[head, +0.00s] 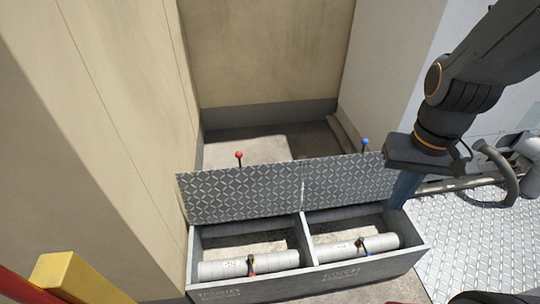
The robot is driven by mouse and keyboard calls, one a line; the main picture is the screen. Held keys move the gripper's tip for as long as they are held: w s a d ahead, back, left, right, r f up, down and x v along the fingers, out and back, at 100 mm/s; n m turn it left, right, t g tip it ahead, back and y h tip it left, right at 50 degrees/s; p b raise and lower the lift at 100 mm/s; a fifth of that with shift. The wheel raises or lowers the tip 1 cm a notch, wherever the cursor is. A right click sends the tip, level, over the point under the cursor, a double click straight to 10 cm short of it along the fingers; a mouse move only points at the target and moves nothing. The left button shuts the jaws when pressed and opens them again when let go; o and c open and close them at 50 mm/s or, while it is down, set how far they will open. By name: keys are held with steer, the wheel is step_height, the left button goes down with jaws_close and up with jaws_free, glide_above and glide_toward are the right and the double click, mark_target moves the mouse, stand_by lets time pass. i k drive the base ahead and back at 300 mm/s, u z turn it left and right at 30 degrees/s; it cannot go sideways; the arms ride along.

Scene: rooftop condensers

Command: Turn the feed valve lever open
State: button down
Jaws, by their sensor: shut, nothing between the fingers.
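An open grey box (306,240) has two compartments, each with a grey pipe lying in it. The left pipe (220,269) has a dark valve fitting (251,265) with a bit of red on it. The right pipe (385,242) has a similar fitting (361,245) with a bit of blue. The labels are too small to read, so I cannot tell which is the feed valve or how its lever stands. My gripper (401,196) is shut and empty, pointing down at the box's right end, apart from both fittings. Its tips are partly hard to make out.
Two diamond-plate lids (240,192) stand raised along the box's back. A red knob (238,155) and a blue knob (365,142) rise above their top edges. A beige wall (110,120) closes the left side. Metal plate flooring (475,240) lies at right.

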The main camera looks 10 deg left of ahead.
mark_target(251, 259)
steer(key=u, duration=1.3)
